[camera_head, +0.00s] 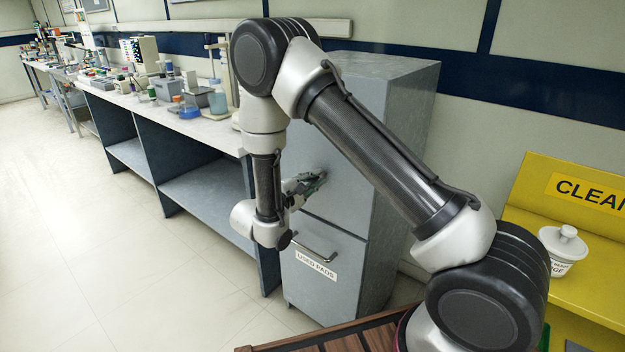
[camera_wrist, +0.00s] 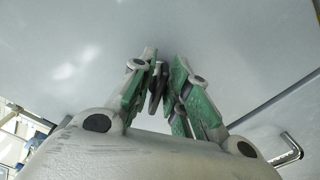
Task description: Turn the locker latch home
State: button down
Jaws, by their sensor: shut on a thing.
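The grey locker (camera_head: 390,110) stands against the wall, with an upper and a lower door. My gripper (camera_head: 318,176) is at the front of the upper door, near its lower part. In the wrist view my gripper (camera_wrist: 158,85) has its green-sided fingers closed around a small dark piece, the latch (camera_wrist: 156,82), which stands out from the grey door face (camera_wrist: 220,40). The fingers hide most of the latch, so I cannot tell its angle. In the head view my wrist and fingers cover it.
The lower door has a bar handle (camera_head: 314,248) and a "USED PADS" label (camera_head: 315,265); the handle also shows in the wrist view (camera_wrist: 290,150). A cluttered lab bench (camera_head: 170,118) runs left of the locker. A yellow stand (camera_head: 590,260) with a white lidded jar (camera_head: 562,250) is at right.

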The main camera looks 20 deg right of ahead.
jog(key=m, duration=0.4)
jog(key=shift+f+m, duration=0.15)
jog(key=shift+m, duration=0.25)
dwell(0.4)
jog(key=c, duration=1.5)
grip_release()
jog(key=v, duration=1.2)
